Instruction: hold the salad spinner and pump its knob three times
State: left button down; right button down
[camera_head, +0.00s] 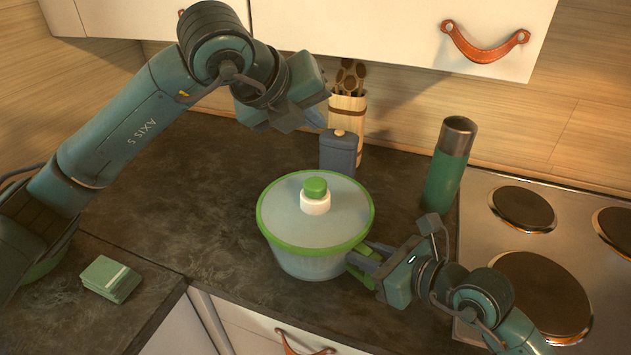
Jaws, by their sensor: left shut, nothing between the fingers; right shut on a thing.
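The salad spinner (300,262) stands upright on the dark counter. It has a pale lid with a green rim and a green knob (315,187) on a white collar at the top. My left gripper (318,119) is up above and behind the lid, shut and empty, apart from the knob; its fingertips are hard to make out. My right gripper (358,262) is at the spinner's lower right side, shut on what looks like its green handle or rim. The grip point is partly hidden by the fingers.
A blue canister (338,152) and a utensil holder (347,115) stand behind the spinner. A green bottle (446,170) stands to the right, near the stove (480,215). Green sponges or cloths (108,278) lie at left. Cabinets hang above the back.

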aim_at(316, 183)
pick_arm(q)
jog(key=shift+f, duration=4.45)
jog(key=shift+f, duration=0.1)
jog(key=shift+f, duration=0.3)
jog(key=shift+f, duration=1.25)
jog(key=shift+r, duration=1.65)
jog(key=shift+r, duration=2.55)
